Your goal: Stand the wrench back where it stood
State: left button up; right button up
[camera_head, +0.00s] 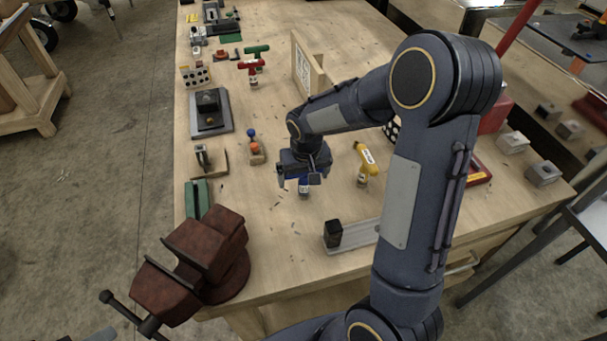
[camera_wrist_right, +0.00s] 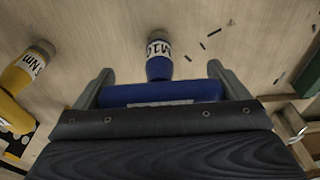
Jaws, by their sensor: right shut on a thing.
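My right gripper (camera_head: 303,179) is shut on a blue T-shaped wrench (camera_head: 304,190) over the front middle of the wooden bench. In the right wrist view the fingers (camera_wrist_right: 158,88) clasp the ends of its blue crossbar (camera_wrist_right: 160,93), and its stem (camera_wrist_right: 158,60) with a white label points toward the bench top. I cannot tell whether its tip touches the wood. A yellow T-shaped wrench (camera_head: 366,163) stands just right of it; it also shows in the right wrist view (camera_wrist_right: 22,72). Red (camera_head: 252,66) and green (camera_head: 257,50) T-shaped wrenches stand farther back. My left gripper is out of view.
A rust-red vise (camera_head: 195,262) is at the bench's front left corner. A grey rail with a black block (camera_head: 333,234) lies in front of the gripper. A small wooden holder with blue and orange knobs (camera_head: 256,150) stands to the left. A wooden upright panel (camera_head: 305,67) stands behind.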

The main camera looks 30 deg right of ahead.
aim_at(305, 178)
jog(key=o, duration=0.8)
jog(key=shift+f, duration=0.15)
jog(key=r, duration=0.3)
jog(key=s+r, duration=0.1)
jog(key=r, duration=0.6)
jog(key=shift+s+a+r, duration=0.2)
jog(key=shift+s+r, duration=0.1)
jog(key=shift+r, duration=0.1)
jog(key=shift+s+a+r+n+t+y, duration=0.25)
jog(key=shift+s+a+t+y, duration=0.7)
jog(key=shift+s, duration=2.55)
jog(key=shift+s+a+r+n+t+y, duration=0.15)
jog(key=shift+s+a+r+t+y, duration=0.25)
jog(key=shift+s+a, duration=2.05)
jog(key=shift+s+a+r+n+t+y, duration=0.2)
jog(key=shift+s+t+y, duration=0.45)
jog(key=shift+s, duration=3.85)
jog(key=shift+d+r, duration=0.1)
